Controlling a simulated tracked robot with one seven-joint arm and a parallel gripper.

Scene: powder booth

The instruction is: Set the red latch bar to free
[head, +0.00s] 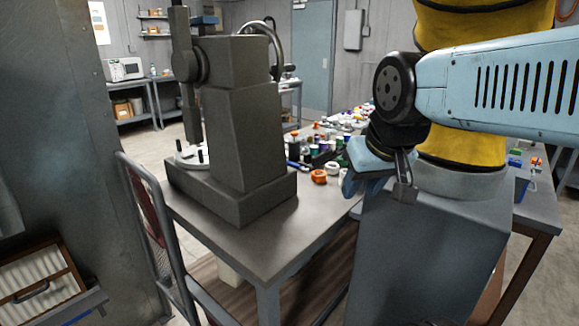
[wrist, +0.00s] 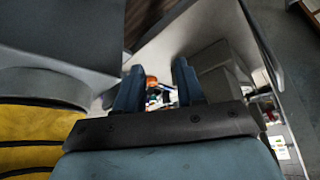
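I cannot make out a red latch bar in either view. My gripper (head: 362,178) is in the head view, right of the middle, over the right part of the grey table, beside the yellow-covered column. In the wrist view my gripper (wrist: 158,70) shows two blue fingers standing apart with nothing held between them. Small orange and white items show through the gap, beyond the fingertips.
A grey press-like machine (head: 240,130) stands on the table (head: 228,238). Spools and small coloured parts (head: 318,150) clutter the table behind it. A grey panel (head: 60,110) fills the far left.

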